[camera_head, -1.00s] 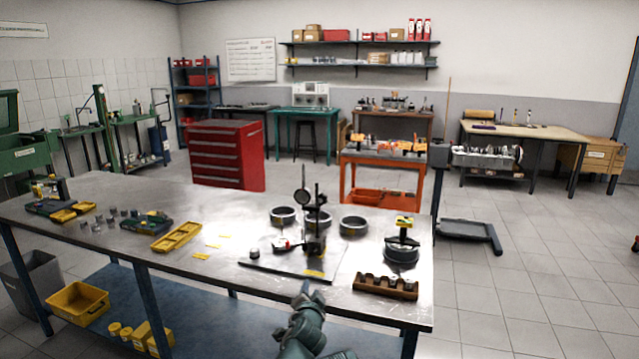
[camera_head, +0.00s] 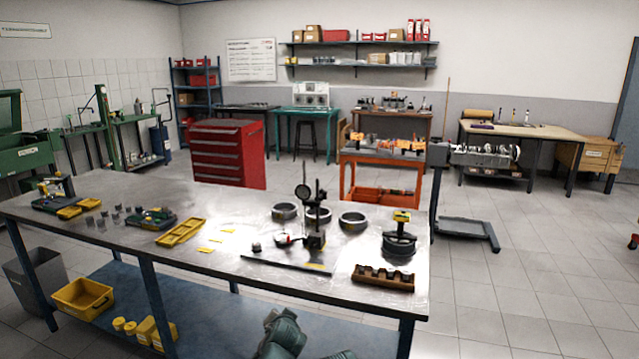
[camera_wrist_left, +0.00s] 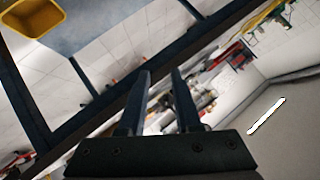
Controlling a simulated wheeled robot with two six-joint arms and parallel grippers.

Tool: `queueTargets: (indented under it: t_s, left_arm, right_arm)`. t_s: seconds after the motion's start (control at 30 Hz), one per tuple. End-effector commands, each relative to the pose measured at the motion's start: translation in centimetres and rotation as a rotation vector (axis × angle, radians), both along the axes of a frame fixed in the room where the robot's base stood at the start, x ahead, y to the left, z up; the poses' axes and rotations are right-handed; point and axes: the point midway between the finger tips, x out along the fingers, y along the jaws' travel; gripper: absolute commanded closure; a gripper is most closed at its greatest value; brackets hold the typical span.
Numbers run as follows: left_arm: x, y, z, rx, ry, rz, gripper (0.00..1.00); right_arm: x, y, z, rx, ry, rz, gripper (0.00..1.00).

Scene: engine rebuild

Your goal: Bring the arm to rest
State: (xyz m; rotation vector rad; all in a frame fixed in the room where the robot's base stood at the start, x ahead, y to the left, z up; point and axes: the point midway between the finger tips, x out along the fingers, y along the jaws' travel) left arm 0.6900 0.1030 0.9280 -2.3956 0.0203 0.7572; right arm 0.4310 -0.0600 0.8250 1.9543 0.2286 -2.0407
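The steel workbench (camera_head: 120,240) stands in front of me in the head view. Part of my arm shows at the bottom middle of that view, below the bench's front edge, but no gripper shows there. In the left wrist view, my left gripper (camera_wrist_left: 160,82) has its two dark fingers apart with nothing between them. The view past the fingers is tilted and shows the bench underside and the room. My right gripper is in neither view.
On the bench are a dial gauge stand (camera_head: 316,225), several metal rings, a brown block with holes (camera_head: 383,277) and yellow trays (camera_head: 181,232). A yellow bin (camera_head: 83,299) sits on the lower shelf. Open floor (camera_head: 520,300) lies to the right.

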Motion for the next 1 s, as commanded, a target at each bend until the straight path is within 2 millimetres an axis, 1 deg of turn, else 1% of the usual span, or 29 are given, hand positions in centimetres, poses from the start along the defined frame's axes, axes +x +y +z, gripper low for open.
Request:
queueTargets:
  t_s: [0.03, 0.17, 0.2, 0.27, 0.3, 0.43, 0.6, 0.83, 0.9, 1.0]
  left_arm:
    - [-0.9, 1.2, -0.9, -0.023, 0.043, 0.039, 0.67]
    - [-3.8, 3.9, -3.5, -0.100, 0.185, 0.148, 0.67]
    - [-4.9, 4.5, -4.4, -0.127, 0.233, 0.181, 0.67]
    - [-6.5, 5.4, -5.6, -0.167, 0.306, 0.228, 0.67]
    - [-7.7, 5.9, -6.3, -0.194, 0.357, 0.258, 0.67]
    - [-11.3, 6.8, -8.2, -0.275, 0.503, 0.335, 0.67]
    - [-15.5, 7.1, -9.7, -0.366, 0.672, 0.404, 0.67]
    - [-20.4, 6.7, -10.4, -0.472, 0.868, 0.459, 0.67]
    - [-20.6, 5.3, -9.5, -0.442, 0.879, 0.431, 0.67]
    - [-21.2, 3.8, -8.8, -0.408, 0.896, 0.402, 0.67]
  right_arm:
    - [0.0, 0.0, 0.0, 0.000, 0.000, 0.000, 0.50]
    - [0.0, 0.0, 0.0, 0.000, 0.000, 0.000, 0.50]
    - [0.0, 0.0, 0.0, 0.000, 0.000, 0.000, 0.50]
    - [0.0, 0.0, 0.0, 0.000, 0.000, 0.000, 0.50]
    - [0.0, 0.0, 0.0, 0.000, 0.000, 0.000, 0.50]
    - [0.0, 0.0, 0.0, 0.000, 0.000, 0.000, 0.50]
    - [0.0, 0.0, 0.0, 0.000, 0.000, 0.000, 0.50]
    - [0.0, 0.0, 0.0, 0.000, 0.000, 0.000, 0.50]
    - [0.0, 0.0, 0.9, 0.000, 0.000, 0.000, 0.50]
    - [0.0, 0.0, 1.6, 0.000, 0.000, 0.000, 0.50]
